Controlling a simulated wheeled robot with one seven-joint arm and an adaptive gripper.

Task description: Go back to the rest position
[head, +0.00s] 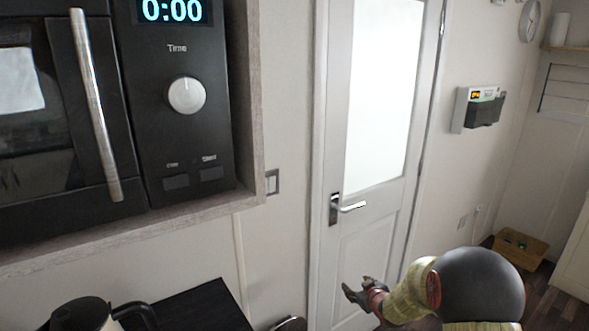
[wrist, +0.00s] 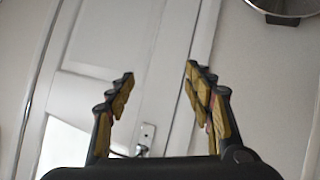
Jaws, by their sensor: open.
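My gripper (head: 360,292) is at the lower middle of the head view, in front of the lower part of a white door (head: 366,240). My arm reaches in from the lower right. In the wrist view my gripper (wrist: 160,85) has its two fingers spread apart, with nothing between them. The door and its handle plate show beyond the fingers in the wrist view.
A black microwave (head: 185,135) with its door closed sits in a cabinet at upper left. A kettle (head: 85,315) stands by a dark worktop (head: 205,308) at lower left. The door handle (head: 350,207) juts out above my gripper. A basket (head: 520,247) is on the floor at right.

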